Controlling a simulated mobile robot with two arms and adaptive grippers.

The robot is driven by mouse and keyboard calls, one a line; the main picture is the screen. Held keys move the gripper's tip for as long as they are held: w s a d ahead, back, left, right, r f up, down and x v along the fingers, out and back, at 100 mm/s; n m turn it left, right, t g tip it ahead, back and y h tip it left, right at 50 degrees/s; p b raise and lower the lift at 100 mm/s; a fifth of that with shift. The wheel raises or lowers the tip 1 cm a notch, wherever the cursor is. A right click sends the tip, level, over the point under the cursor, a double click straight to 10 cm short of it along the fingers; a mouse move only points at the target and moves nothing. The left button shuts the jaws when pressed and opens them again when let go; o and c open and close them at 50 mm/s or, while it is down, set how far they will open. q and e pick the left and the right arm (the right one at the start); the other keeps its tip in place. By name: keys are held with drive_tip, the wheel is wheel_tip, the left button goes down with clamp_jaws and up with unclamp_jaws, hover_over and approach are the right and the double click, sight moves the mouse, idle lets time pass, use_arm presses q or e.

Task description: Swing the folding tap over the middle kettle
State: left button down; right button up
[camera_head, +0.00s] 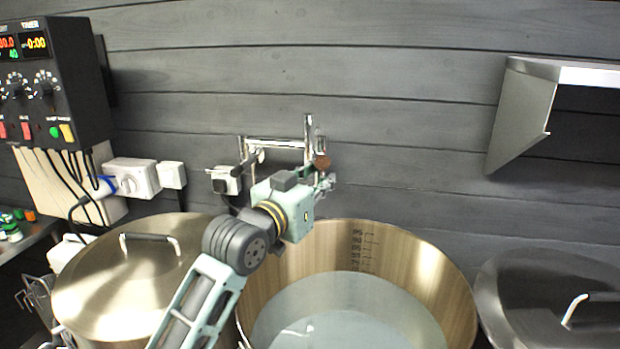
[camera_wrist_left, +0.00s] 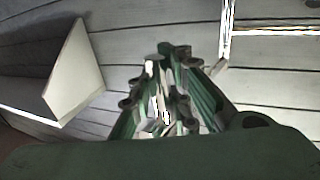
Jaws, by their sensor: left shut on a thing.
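The folding tap (camera_head: 275,143) is a chrome jointed pipe on the back wall, behind the open middle kettle (camera_head: 440,262). Its arm reaches right to an upright pipe, and a round brown knob (camera_head: 322,162) shows near its right end. My left gripper (camera_head: 326,183) is at this right end, above the kettle's back rim, and is shut on the tap. In the left wrist view, the fingers (camera_wrist_left: 165,95) are close together around a bright metal part; the exact grip is partly hidden. The middle kettle has no lid and holds pale liquid. My right gripper is not in view.
A lidded kettle (camera_head: 100,290) stands at the left and another lidded kettle (camera_head: 545,290) at the right. A black control box (camera_head: 55,85) and sockets (camera_head: 135,180) are on the left wall. A metal shelf (camera_head: 525,105) juts out at the upper right.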

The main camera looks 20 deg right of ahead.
use_arm(q)
drive_tip(key=shift+s+d+f, duration=0.1)
drive_tip(key=shift+d+f, duration=0.15)
drive_tip(key=shift+a, duration=0.2)
drive_tip(key=c, duration=2.1)
unclamp_jaws()
drive_tip(key=o, duration=0.5)
drive_tip(key=shift+r, duration=0.2)
drive_tip(key=shift+c, duration=0.2)
drive_tip(key=shift+a, duration=0.1)
drive_tip(key=v, duration=1.2)
